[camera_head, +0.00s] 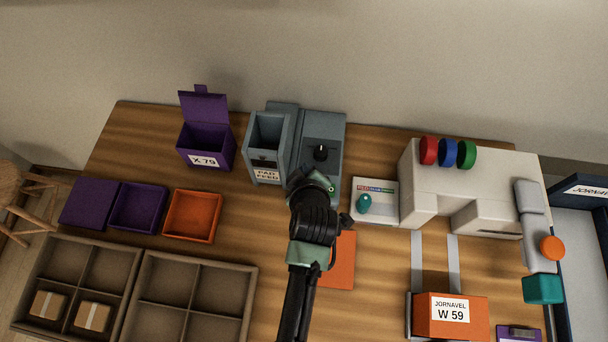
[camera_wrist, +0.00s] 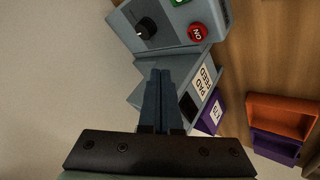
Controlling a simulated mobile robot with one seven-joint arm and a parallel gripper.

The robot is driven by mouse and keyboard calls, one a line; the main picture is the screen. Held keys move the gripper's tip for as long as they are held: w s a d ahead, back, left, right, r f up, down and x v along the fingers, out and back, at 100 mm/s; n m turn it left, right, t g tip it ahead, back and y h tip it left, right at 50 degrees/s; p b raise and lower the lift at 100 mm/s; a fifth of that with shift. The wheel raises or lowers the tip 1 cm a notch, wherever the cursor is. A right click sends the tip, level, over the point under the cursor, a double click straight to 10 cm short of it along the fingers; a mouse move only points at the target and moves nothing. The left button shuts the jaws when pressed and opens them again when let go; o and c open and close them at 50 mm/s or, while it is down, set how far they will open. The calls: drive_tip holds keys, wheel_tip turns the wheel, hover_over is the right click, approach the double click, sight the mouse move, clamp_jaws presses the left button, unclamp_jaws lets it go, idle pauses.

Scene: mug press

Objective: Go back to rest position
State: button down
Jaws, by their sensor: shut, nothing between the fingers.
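My gripper (camera_wrist: 160,80) is shut and empty in the wrist view, its two fingers pressed together. It points toward the grey-blue pad feed machine (camera_wrist: 150,62), which has a black knob (camera_wrist: 146,28), a red button (camera_wrist: 197,32) and a green button. I cannot tell whether the fingertips touch the machine. In the head view my arm reaches up from the bottom middle to the front of the machine (camera_head: 325,125). My wrist covers part of its front there, and the fingertips are hidden.
A purple open-lidded bin (camera_head: 205,145) stands left of the machine. A white machine (camera_head: 470,180) with coloured discs is at right. A small panel with a teal knob (camera_head: 364,203) lies right of my arm. Trays (camera_head: 192,215) and an orange labelled box (camera_head: 450,315) occupy the front.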

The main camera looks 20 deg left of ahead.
drive_tip(key=w+d+r+m+t+h, duration=0.1)
drive_tip(key=w+d+r+m+t, duration=0.15)
drive_tip(key=r, duration=0.45)
drive_tip(key=w+d+r+m+t, duration=0.15)
drive_tip(key=w+r, duration=0.25)
drive_tip(key=r, duration=0.4)
drive_tip(key=w+d+r+m+t+h, duration=0.1)
drive_tip(key=w+d+r+m, duration=0.15)
drive_tip(key=r, duration=0.45)
drive_tip(key=d+r+m+t+h, duration=0.1)
drive_tip(key=d+r+m+t, duration=0.2)
drive_tip(key=r, duration=0.6)
drive_tip(key=d+r+m+t+h, duration=0.1)
drive_tip(key=d+r+m, duration=0.25)
drive_tip(key=r, duration=0.55)
drive_tip(key=s+r+t, duration=0.5)
drive_tip(key=s+r, duration=0.1)
drive_tip(key=r, duration=0.7)
drive_tip(key=s+r+m+t, duration=0.1)
drive_tip(key=s+r+t, duration=0.4)
drive_tip(key=r, duration=0.8)
drive_tip(key=shift+s+d+r+m, duration=0.15)
drive_tip(key=shift+s+r+m, duration=0.2)
drive_tip(key=shift+s, duration=0.85)
